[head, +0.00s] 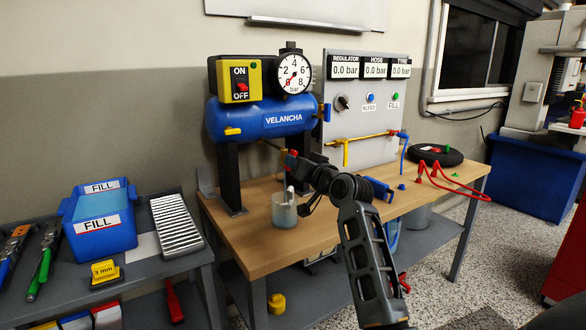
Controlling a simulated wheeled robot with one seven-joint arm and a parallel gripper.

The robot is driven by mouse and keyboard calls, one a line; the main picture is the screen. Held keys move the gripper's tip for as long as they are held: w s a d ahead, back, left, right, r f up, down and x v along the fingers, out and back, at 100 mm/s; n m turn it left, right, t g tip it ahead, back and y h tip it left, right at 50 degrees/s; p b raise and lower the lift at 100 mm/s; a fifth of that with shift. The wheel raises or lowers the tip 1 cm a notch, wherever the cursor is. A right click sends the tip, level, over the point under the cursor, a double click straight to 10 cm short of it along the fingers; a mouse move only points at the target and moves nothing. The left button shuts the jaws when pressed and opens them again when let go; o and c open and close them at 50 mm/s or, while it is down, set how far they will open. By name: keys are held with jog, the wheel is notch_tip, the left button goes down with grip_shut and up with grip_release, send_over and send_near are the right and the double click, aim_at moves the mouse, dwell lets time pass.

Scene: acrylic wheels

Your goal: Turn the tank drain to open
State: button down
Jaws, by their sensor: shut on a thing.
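The blue tank (262,119) labelled VELANCHA stands on dark legs at the back of the wooden bench. My gripper (294,160) reaches in from the right, below the tank, and is shut at this red part. The fingers are small and dark, so their exact grip and the drain's angle cannot be made out.
A clear cup (285,212) with a pale stick stands just below my gripper. The panel (362,107) behind carries displays reading 0.0 bar, a knob and a yellow-handled pipe (345,150). A wheel (434,155) and red cables lie at right. The bench's front left is clear.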

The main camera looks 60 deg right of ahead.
jog(key=shift+f+n, duration=0.1)
jog(key=shift+n, duration=0.2)
jog(key=shift+f+b, duration=0.1)
jog(key=shift+b, duration=0.25)
jog(key=shift+n+b, duration=1.55)
jog(key=shift+n, duration=0.55)
jog(key=c, duration=1)
grip_release()
jog(key=shift+r, duration=0.2)
jog(key=p+v, duration=0.1)
jog(key=v, duration=0.6)
